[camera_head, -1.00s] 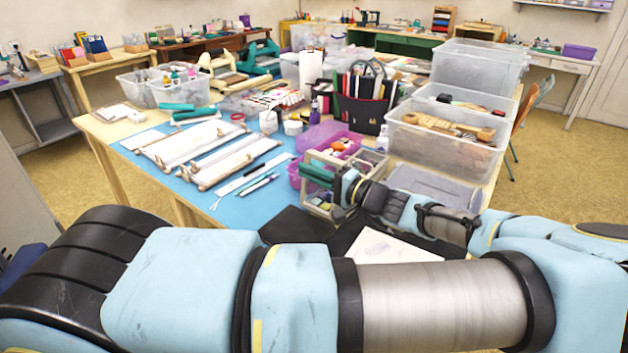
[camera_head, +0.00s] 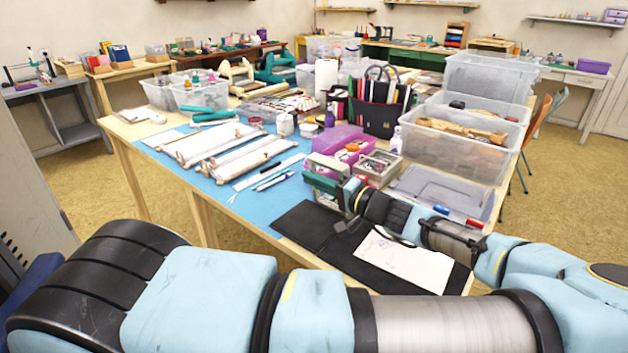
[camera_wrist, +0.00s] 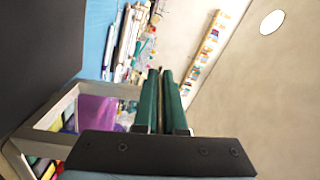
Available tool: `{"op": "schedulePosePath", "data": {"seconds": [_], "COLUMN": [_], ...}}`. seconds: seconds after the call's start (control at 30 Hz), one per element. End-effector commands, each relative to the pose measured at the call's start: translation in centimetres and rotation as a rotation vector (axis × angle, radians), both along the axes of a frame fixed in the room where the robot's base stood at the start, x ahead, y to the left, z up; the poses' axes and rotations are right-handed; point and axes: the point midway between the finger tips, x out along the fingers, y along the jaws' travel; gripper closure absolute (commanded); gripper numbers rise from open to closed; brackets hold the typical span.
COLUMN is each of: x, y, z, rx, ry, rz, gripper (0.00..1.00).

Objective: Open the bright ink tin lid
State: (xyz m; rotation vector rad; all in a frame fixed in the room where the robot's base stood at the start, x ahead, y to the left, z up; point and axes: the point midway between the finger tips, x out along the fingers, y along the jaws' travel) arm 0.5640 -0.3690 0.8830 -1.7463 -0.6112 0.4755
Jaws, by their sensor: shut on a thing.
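My gripper (camera_head: 322,176) is above the table, left of an open grey-rimmed box (camera_head: 378,166) with mixed contents. Its two teal fingers (camera_wrist: 161,98) are close together in the wrist view, with a thin dark strip between them. A pale grey frame (camera_wrist: 72,95) runs up to the left finger, and purple shows through it. The same frame seems to surround the gripper in the head view; I cannot tell whether it is the ink tin's lid. No tin is clearly recognisable as the bright one.
A purple bin (camera_head: 343,141) stands behind my gripper. A grey tray (camera_head: 440,190) and clear bins (camera_head: 455,150) are to the right. A black mat (camera_head: 303,226) and a white sheet (camera_head: 405,258) lie in front. Wooden-ended white rollers (camera_head: 222,140) lie on the blue mat.

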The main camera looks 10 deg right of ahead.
Motion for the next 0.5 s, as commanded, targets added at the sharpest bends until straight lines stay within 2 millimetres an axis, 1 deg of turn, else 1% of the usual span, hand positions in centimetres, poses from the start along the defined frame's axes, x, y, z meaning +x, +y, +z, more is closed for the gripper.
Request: {"op": "schedulePosePath", "data": {"seconds": [0.17, 0.2, 0.4, 0.43, 0.5], "x": [-0.01, -0.01, 0.00, 0.00, 0.00], "y": [0.01, 0.01, 0.00, 0.00, 0.00], "z": [0.05, 0.04, 0.00, 0.00, -0.02], "rx": [0.000, 0.000, 0.000, 0.000, 0.000], "ry": [0.000, 0.000, 0.000, 0.000, 0.000], "rz": [0.000, 0.000, 0.000, 0.000, 0.000], "gripper": [1.00, 0.89, 0.66, 0.63, 0.63]}}
